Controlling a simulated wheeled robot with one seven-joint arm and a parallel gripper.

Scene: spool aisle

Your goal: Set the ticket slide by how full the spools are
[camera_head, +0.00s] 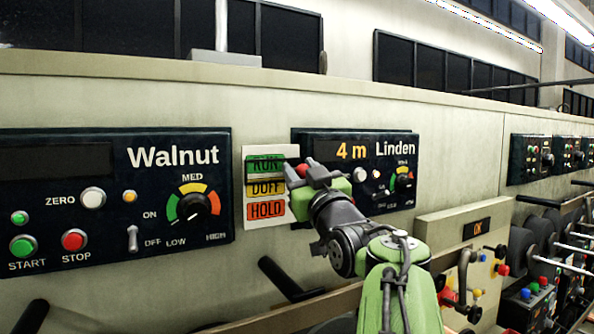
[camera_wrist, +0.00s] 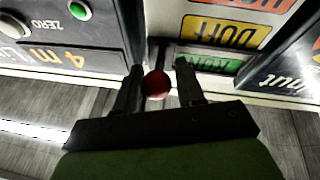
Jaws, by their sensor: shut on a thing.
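The ticket card (camera_head: 278,230) is white and upright, with a green RUN row on top, yellow DOFF in the middle and orange HOLD at the bottom. It hangs between the Walnut panel (camera_head: 120,215) and the Linden panel (camera_head: 375,140). A dark piece of the slide appears to lie at the RUN row. My gripper (camera_head: 309,174) is at the card's upper right and shut on the red knob (camera_wrist: 155,85), which sits between both fingers in the wrist view. The card also shows there, upside down (camera_wrist: 240,60). Linden's display reads 4 m.
Dark round bodies, possibly spools (camera_head: 520,248), stand at the far right beside pale rods. A box with a lit display (camera_head: 477,231) stands right of my arm. A dark peg (camera_head: 288,280) sticks out below the card. Walnut's display is dark.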

